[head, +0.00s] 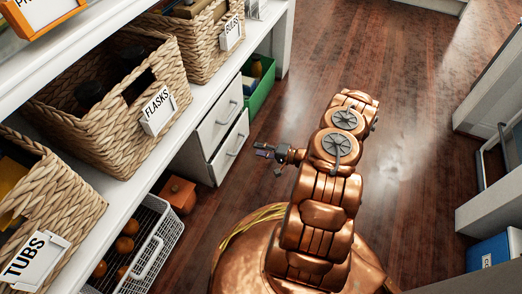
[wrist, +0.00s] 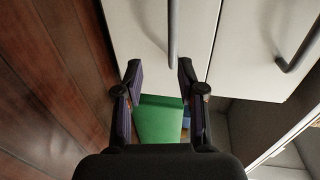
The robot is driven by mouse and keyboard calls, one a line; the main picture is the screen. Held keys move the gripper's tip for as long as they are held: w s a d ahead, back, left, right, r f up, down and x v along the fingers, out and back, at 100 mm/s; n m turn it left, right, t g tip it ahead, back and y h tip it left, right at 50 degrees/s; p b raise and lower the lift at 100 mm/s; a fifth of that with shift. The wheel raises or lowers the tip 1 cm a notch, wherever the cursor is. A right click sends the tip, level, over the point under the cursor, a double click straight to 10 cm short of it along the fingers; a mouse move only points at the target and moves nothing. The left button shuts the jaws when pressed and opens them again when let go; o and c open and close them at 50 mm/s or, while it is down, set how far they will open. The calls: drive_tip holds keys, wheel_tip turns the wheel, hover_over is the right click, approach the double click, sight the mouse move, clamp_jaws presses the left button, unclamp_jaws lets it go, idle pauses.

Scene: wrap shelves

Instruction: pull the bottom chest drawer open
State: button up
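The white chest has two drawer fronts under the shelf. The bottom drawer (head: 230,153) looks shut, with a grey bar handle (head: 237,146). The top drawer (head: 219,114) is above it. My gripper (head: 263,151) is just right of the bottom drawer's front. In the wrist view the gripper (wrist: 159,68) is open and empty. The bottom drawer (wrist: 140,22) is on the floor side there. Its dark handle (wrist: 172,35) lines up between the fingertips, nearer the right one. I cannot tell whether the fingers reach around it.
A green bin (head: 262,88) stands beyond the chest; green also shows between my fingers (wrist: 160,120). A white wire basket (head: 150,245) and a wooden box (head: 179,194) are on the near side.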

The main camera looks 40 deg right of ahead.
clamp_jaws()
idle(0.6)
drive_tip(key=c, duration=0.7)
unclamp_jaws()
drive_tip(key=o, duration=0.7)
drive_tip(key=v, duration=1.2)
drive_tip(key=shift+d, duration=0.1)
